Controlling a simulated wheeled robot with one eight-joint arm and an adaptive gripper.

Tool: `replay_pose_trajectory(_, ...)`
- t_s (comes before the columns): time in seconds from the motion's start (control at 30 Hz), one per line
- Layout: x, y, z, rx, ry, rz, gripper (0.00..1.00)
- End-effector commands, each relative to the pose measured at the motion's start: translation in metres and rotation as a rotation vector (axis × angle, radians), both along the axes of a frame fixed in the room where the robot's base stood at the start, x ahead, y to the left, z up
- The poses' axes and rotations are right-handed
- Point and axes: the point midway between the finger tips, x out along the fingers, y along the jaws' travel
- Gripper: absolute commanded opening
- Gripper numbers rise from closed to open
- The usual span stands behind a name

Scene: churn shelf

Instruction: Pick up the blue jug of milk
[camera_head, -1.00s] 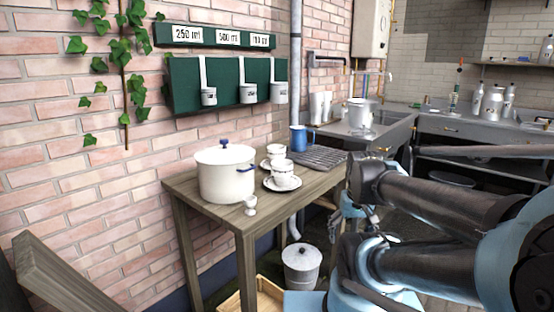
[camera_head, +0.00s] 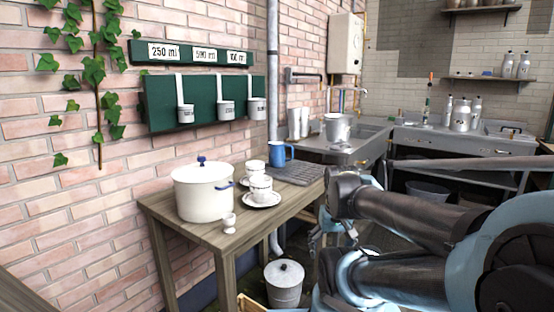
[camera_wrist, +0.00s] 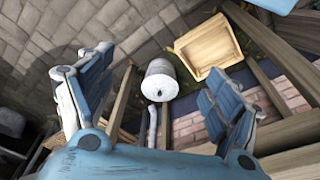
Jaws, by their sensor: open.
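The blue jug (camera_head: 279,154) stands upright at the back of the wooden table (camera_head: 221,231), beside a grey ribbed mat (camera_head: 296,174). Its inside and any milk cannot be seen. My gripper (camera_head: 326,240) is low at the table's right edge in the head view, apart from the jug. In the wrist view my gripper (camera_wrist: 158,112) has its two blue fingers spread wide with nothing held between them. The jug cannot be made out in the wrist view.
A white lidded pot (camera_head: 203,192), an egg cup (camera_head: 229,223) and stacked cups on saucers (camera_head: 261,199) share the table. Measuring cups (camera_head: 226,109) hang on the green rack. A lidded can (camera_head: 284,285) and a wooden crate (camera_wrist: 208,48) are on the floor below. A sink counter stands behind.

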Motion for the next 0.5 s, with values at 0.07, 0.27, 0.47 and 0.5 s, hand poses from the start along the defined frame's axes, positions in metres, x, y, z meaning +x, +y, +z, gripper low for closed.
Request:
replay_pose_trajectory(0.07, 0.000, 0.000, 0.000, 0.000, 0.000, 0.000, 0.81)
replay_pose_trajectory(0.27, 0.005, 0.006, 0.013, 0.025, -0.036, 0.025, 0.35)
replay_pose_trajectory(0.47, 0.060, 0.027, 0.042, 0.110, -0.135, 0.117, 0.20)
replay_pose_trajectory(0.5, 0.073, 0.031, 0.049, 0.129, -0.162, 0.137, 0.20)
